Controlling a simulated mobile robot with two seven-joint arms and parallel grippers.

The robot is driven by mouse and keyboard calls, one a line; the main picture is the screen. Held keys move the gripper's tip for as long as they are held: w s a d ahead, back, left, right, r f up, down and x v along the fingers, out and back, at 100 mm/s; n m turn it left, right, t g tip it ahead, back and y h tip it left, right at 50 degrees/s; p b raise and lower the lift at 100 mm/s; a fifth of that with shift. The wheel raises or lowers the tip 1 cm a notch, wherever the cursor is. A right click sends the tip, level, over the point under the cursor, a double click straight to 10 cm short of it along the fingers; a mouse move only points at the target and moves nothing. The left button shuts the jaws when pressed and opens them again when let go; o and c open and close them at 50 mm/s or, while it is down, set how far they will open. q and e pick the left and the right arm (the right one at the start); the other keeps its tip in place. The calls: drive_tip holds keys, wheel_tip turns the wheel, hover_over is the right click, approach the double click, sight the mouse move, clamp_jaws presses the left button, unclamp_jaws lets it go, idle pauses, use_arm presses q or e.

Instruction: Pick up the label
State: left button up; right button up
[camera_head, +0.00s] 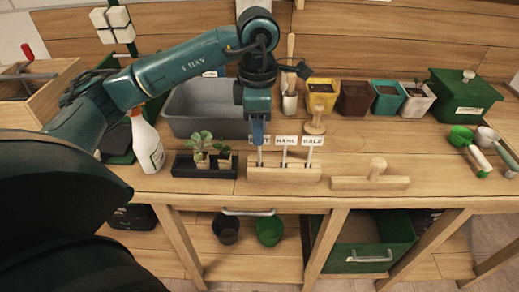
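A wooden block (284,174) near the front of the bench holds three upright white labels on thin stakes. The middle label (287,140) and the right label (312,141) show dark lettering; the right one seems to read KALE. The left label (266,140) is partly hidden behind my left gripper (258,138), which points straight down at it from above. Its blue fingers overlap the label in the picture. They show edge-on, so I cannot tell whether they are closed or touching it. The left label's stake still stands in the block. My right gripper is not in view.
A black tray with seedlings (205,165) and a spray bottle (147,145) stand left of the block. A grey bin (205,108) is behind. A wooden tool with a knob (370,181) lies to the right. Several coloured pots, including a yellow one (321,97), line the back.

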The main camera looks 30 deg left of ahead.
sight(259, 157)
use_arm(q)
drive_tip(key=f, duration=0.5)
drive_tip(key=shift+s+d+p, duration=0.1)
drive_tip(key=shift+d+p, duration=0.1)
drive_tip(key=shift+p, duration=0.15)
drive_tip(key=shift+c, duration=0.3)
clamp_jaws()
